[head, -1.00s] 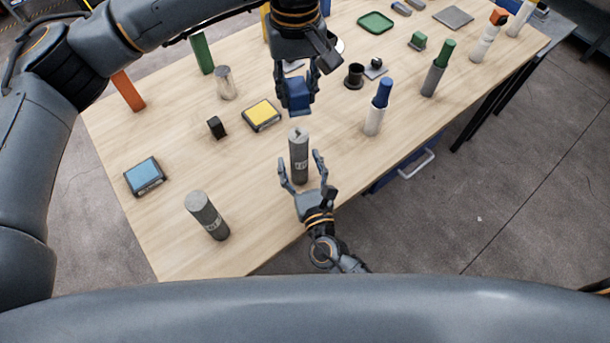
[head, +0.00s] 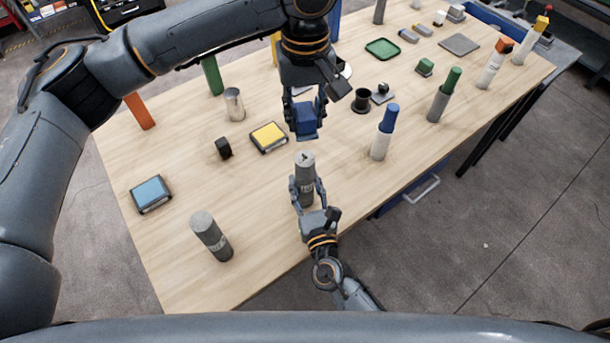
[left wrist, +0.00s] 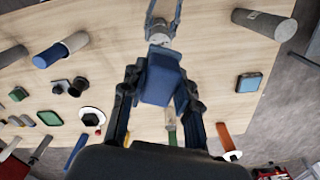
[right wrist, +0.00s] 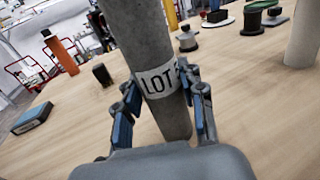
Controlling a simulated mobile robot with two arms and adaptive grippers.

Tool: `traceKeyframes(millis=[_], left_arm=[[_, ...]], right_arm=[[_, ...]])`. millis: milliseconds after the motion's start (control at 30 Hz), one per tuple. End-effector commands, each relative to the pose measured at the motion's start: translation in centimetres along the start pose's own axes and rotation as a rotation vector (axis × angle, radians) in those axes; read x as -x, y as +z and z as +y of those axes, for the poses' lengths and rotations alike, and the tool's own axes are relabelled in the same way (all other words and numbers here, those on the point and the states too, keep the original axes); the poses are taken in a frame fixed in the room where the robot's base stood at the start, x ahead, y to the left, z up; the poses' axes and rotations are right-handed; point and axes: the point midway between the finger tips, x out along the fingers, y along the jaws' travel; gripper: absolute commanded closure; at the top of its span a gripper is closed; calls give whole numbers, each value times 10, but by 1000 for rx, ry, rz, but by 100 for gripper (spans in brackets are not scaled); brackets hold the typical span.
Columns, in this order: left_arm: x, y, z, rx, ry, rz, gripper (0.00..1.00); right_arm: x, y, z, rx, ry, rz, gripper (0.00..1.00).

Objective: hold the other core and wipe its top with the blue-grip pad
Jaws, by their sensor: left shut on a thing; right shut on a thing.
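A grey core (head: 305,168) stands upright near the table's front edge. My right gripper (head: 307,186) is shut on its sides; in the right wrist view the core (right wrist: 148,50) carries a white "LOT" label between the fingers (right wrist: 160,95). My left gripper (head: 305,115) is shut on the blue-grip pad (head: 306,120) and holds it above and just behind the core's top, apart from it. The pad (left wrist: 160,80) also shows between the fingers in the left wrist view; its underside is hidden. A second grey core (head: 211,236) stands to the left, nobody holding it.
A blue-topped block (head: 151,194), a yellow-topped block (head: 268,137) and a small black piece (head: 223,148) lie left of the held core. A white cylinder with a blue top (head: 384,135) stands to the right. Bare table lies between the two cores.

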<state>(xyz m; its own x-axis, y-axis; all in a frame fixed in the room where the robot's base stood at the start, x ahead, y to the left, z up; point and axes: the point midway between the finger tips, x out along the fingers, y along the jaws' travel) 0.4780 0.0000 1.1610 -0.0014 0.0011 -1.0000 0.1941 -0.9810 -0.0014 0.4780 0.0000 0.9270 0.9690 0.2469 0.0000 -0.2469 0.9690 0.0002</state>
Motion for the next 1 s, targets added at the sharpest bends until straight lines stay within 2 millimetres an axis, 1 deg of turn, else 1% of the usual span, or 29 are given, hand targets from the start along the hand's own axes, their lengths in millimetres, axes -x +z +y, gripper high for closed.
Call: traceKeyframes(millis=[133,300,400,633,1000], left_arm=[[-1,1,-2,0,0,1,100],[-7,10,-20,0,-1,4,100],[-10,14,-24,0,0,0,100],[-21,14,-24,1,-1,-1,100],[-54,14,-25,1,-1,-1,100]], right_arm=[[0,0,0,0,0,0,100],[0,0,0,0,0,0,100],[0,0,0,0,-1,0,100],[0,0,0,0,0,0,100],[0,0,0,0,0,0,100]])
